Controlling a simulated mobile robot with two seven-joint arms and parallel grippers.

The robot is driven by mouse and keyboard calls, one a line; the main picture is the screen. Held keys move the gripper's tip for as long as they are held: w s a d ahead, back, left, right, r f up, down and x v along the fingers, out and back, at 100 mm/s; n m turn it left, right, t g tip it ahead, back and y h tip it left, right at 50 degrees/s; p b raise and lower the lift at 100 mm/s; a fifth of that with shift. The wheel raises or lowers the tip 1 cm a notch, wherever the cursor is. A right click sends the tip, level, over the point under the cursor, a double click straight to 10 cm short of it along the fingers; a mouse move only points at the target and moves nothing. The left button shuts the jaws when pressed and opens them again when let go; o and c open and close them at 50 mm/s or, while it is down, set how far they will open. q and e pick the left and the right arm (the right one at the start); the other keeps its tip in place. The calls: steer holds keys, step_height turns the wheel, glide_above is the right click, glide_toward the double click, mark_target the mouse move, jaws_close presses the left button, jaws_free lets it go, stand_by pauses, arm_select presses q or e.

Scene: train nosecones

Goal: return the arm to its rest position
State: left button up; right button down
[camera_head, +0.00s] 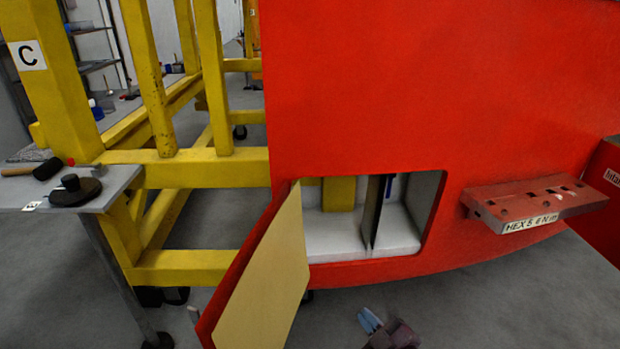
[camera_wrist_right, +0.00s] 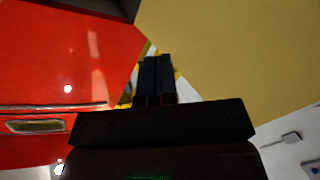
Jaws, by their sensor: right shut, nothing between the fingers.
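My right gripper (camera_head: 369,320) shows at the bottom of the head view, low in front of the red nosecone and to the right of the open hatch door. In the right wrist view its dark fingers (camera_wrist_right: 158,80) are together with nothing held between them. The rest of my right arm is out of the head view. My left gripper is in neither view.
The red nosecone (camera_head: 370,90) has an open compartment (camera_head: 335,232). Its cream-faced door (camera_head: 265,285) hangs open near my right gripper. A red tool rack (camera_head: 535,200) juts out at right. A side table (camera_head: 110,190) stands left by a yellow frame (camera_head: 200,168).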

steer(key=s+d+f+m+g+h, duration=0.2)
steer(key=s+d+f+m+h, duration=0.2)
steer(key=s+d+f+m, duration=0.2)
steer(key=s+d+f+m+g+h, duration=0.2)
steer(key=s+d+f+m+h, duration=0.2)
steer(key=s+d, duration=0.6)
step_height(320, 180, down, 3)
steer(key=s+m, duration=0.2)
steer(key=s, duration=0.1)
